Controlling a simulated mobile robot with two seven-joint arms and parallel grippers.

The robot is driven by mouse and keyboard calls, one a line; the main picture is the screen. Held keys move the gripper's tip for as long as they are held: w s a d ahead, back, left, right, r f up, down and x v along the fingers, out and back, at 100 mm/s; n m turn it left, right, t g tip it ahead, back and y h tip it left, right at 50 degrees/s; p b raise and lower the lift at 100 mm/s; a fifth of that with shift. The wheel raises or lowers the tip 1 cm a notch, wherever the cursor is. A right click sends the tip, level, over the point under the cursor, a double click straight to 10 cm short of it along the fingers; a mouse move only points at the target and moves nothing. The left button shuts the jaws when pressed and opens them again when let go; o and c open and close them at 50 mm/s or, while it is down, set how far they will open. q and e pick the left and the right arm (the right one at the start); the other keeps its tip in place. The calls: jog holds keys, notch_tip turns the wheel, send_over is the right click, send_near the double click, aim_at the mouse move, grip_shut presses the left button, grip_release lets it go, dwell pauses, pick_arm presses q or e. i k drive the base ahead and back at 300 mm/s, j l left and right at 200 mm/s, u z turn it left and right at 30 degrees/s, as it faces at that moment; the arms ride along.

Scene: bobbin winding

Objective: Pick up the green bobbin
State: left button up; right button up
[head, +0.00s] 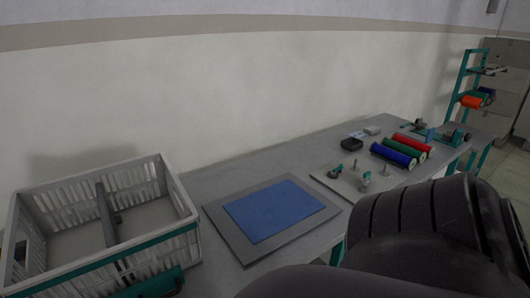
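The green bobbin (401,149) lies on its side on the table, towards the right end. It sits between a red bobbin (411,142) behind it and a blue bobbin (392,155) in front, all three close together and roughly parallel. I cannot tell whether they touch. One of my dark arms fills the lower right of the head view, in front of the table edge. Neither of my grippers is in view.
A grey crate with a divider (180,203) stands at the left. A blue mat (272,210) on a grey board lies mid-table. A plate with small posts (345,184) is beside the bobbins. A teal rack (461,80) with spools stands at the far right.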

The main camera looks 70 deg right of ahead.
aim_at(420, 157)
jog(key=i+j+z, duration=0.1)
jog(key=z, duration=0.8)
jog(key=k+j+z, duration=0.1)
jog(key=z, duration=0.85)
jog(key=i+l+z, duration=0.1)
jog(key=z, duration=0.3)
jog(key=i+l+z, duration=0.1)
jog(key=z, duration=0.3)
jog(key=i+l+z, duration=0.1)
jog(key=z, duration=0.3)
jog(key=i+l, duration=2.45)
jog(key=i, duration=0.2)
